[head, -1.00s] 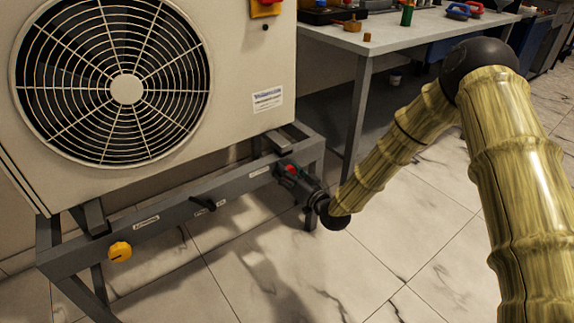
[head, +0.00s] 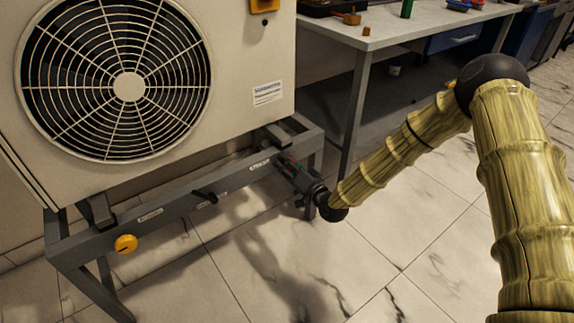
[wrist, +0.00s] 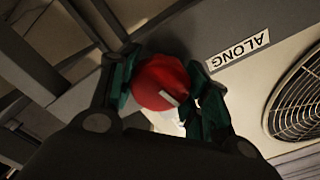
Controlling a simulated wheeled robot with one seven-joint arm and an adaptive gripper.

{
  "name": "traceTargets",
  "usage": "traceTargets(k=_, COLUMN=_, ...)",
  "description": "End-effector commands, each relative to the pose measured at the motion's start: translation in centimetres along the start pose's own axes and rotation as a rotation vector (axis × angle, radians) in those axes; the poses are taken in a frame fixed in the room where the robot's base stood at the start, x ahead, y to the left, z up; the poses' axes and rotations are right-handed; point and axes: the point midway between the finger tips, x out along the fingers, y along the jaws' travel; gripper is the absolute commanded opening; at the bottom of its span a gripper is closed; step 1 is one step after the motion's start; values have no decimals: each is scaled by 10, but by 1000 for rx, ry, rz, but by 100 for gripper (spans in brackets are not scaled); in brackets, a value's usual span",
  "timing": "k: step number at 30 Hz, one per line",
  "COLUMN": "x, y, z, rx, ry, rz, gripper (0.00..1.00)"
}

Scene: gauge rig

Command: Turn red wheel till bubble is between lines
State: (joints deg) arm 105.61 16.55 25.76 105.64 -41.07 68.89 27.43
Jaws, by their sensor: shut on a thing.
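The red wheel (wrist: 158,80) is a round knob with a short white mark on its face, seen up close in the wrist view. My gripper (wrist: 162,86) is shut on it, one green-padded finger on each side. In the head view my gripper (head: 288,166) is at the right end of the grey frame's front rail (head: 180,205) and hides most of the wheel. A label reading ALONG (wrist: 238,50) is beside the wheel. I cannot make out any bubble or lines in either view.
A yellow knob (head: 126,244) and a black lever (head: 205,196) stick out from the same rail. A large fan unit (head: 250,60) sits above the frame. A workbench (head: 400,28) stands behind at right. The tiled floor in front is clear.

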Motion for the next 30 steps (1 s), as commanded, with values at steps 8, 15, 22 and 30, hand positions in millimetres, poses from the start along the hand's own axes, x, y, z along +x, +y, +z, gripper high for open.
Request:
traceTargets(k=8, x=-1, y=0, z=5, rx=1, ry=-9, rz=1, gripper=54)
traceTargets(k=15, x=-1, y=0, z=2, rx=0, ry=-4, rz=1, gripper=69)
traceTargets(k=22, x=-3, y=0, z=1, rx=-1, ry=-2, rz=1, gripper=69)
traceTargets(k=30, x=-37, y=0, z=0, rx=0, ry=-2, rz=3, gripper=69)
